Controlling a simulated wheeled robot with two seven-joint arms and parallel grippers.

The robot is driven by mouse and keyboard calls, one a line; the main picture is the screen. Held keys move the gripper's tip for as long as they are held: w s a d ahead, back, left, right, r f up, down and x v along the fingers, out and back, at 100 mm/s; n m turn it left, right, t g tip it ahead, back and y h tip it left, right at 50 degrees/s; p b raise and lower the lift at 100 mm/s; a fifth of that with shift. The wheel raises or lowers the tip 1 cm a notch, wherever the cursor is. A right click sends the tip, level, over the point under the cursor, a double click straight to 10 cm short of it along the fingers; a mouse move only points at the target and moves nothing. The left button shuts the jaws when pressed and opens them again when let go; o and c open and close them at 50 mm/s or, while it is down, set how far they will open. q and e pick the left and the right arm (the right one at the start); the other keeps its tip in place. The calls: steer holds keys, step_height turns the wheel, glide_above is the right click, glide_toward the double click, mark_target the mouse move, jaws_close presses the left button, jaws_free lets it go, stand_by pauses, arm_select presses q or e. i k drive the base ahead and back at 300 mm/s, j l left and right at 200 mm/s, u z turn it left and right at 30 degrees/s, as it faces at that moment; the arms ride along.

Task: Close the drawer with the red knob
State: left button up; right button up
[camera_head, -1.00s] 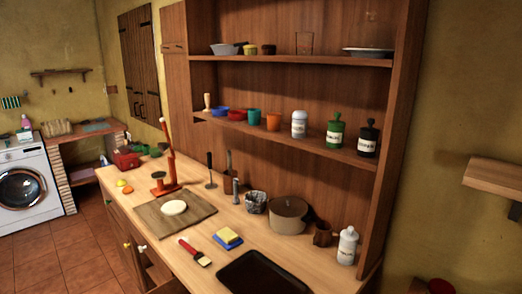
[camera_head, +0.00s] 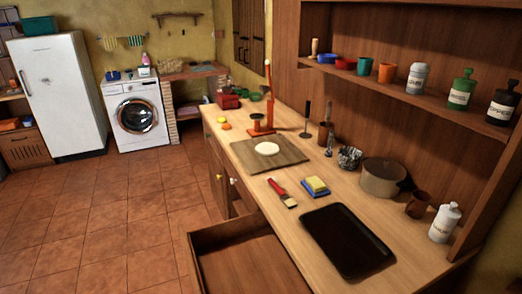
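An open drawer (camera_head: 248,262) sticks out from the counter front at the bottom middle of the head view. It looks empty, and its lower part is cut off by the picture edge. The outer face of its front panel is turned away, so its knob is hidden. A yellow knob (camera_head: 220,177) and a white knob (camera_head: 233,181) show farther along the counter front. I see no red knob. Neither of my grippers is in view.
The wooden counter (camera_head: 232,133) carries a cutting board (camera_head: 285,158), a red-handled brush (camera_head: 281,193), a sponge (camera_head: 316,185), a black tray (camera_head: 346,240) and a pot (camera_head: 383,177). A fridge (camera_head: 65,90) and washing machine (camera_head: 136,113) stand behind. The tiled floor (camera_head: 110,220) at left is clear.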

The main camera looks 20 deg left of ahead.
mark_target(244, 253)
steer(key=j+u, duration=0.25)
steer(key=u, duration=0.25)
steer(key=j+u, duration=0.3)
steer(key=u, duration=0.15)
steer(key=k, duration=0.05)
